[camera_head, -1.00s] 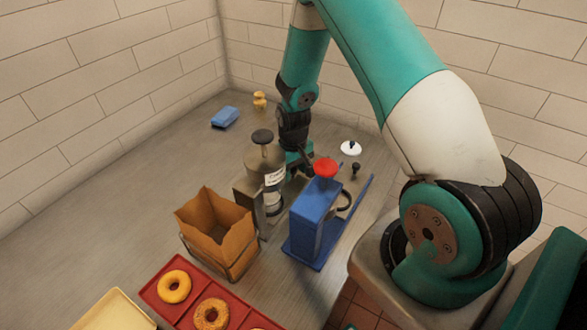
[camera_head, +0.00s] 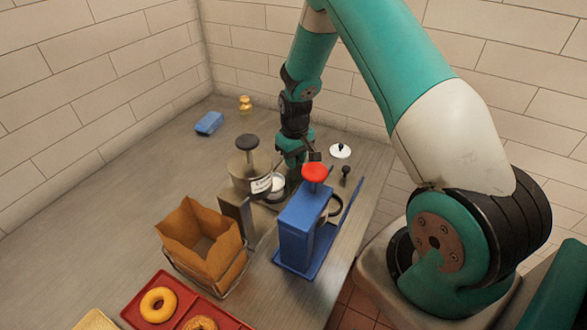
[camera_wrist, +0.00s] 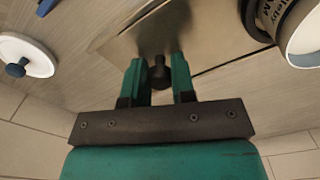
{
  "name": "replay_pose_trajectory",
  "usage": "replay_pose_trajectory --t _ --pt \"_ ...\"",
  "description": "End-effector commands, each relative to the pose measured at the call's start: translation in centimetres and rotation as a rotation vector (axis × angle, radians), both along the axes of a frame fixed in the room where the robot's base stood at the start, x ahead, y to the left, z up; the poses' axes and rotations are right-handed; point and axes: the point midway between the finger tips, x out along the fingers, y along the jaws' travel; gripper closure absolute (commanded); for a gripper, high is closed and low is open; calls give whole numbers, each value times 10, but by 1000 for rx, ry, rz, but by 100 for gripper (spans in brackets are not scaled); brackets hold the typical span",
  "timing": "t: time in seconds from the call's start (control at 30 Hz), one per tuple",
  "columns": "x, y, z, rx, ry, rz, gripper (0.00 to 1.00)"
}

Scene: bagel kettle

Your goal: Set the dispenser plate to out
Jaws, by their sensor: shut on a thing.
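My gripper (camera_wrist: 157,68) is shut on a dark round knob (camera_wrist: 160,75) in the wrist view. The knob stands at the near edge of a flat shiny metal dispenser plate (camera_wrist: 120,40). In the head view my gripper (camera_head: 293,165) is just behind the grey dispenser (camera_head: 238,215), which has a black knob on top and a printed label. Its fingertips and the held knob are hard to make out there. A white-rimmed round vessel (camera_head: 276,186) shows beside the dispenser; its rim also shows at the wrist view's upper right (camera_wrist: 308,35).
A blue dispenser (camera_head: 298,232) with a red knob stands close to the right. A white lid (camera_head: 340,151) and a small black knob (camera_head: 346,172) are behind it. A brown paper-lined basket (camera_head: 205,240) and a red tray (camera_head: 196,305) with bagels are in front.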

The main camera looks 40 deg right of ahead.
Motion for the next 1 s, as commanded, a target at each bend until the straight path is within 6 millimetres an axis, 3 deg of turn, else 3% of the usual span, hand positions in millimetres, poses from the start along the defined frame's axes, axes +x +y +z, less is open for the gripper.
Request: replay_pose_trajectory --t 0.2,0.57,0.6,0.7,1.0 --pt "13 -28 -1 -1 -2 -3 100" --pt "15 -35 1 -5 -4 -6 100" --pt "15 -35 1 -5 -5 -7 69" --pt "15 -35 1 -5 -5 -5 50" --pt "15 -33 2 -1 -3 -2 50"
